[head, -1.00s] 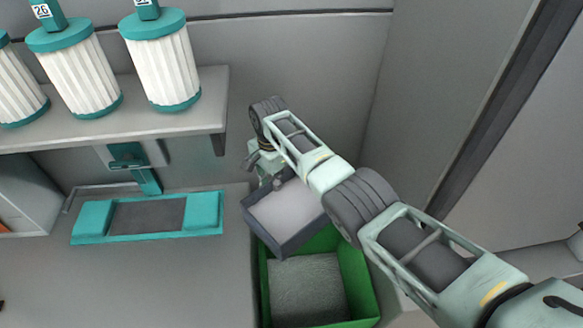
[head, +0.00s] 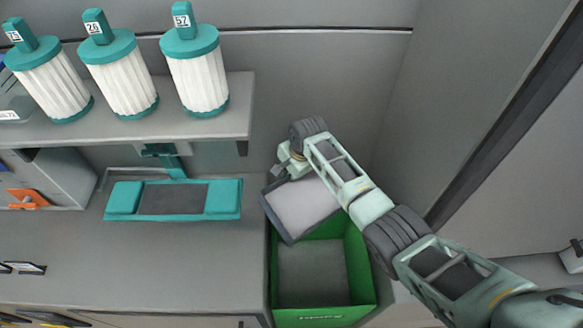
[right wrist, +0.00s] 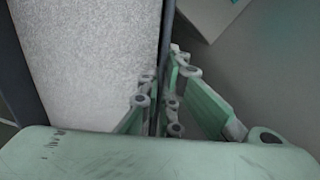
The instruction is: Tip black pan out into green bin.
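The black pan (head: 302,208) is a dark-rimmed tray with a light grey, even fill, held above the back part of the green bin (head: 324,316). It looks tilted toward the front. My right gripper (right wrist: 158,105) is shut on the pan's rim; in the right wrist view its fingers stand on both sides of the dark wall, with the pale fill to the left. In the head view my arm partly covers the pan's right side and the gripper. The bin's grey inside shows in front of the pan. My left gripper is in neither view.
A teal-framed holder (head: 172,200) lies on the grey counter (head: 150,265) left of the bin. White and teal filter cylinders (head: 197,80) stand on a shelf (head: 225,125) above. A grey wall (head: 470,90) rises at the right.

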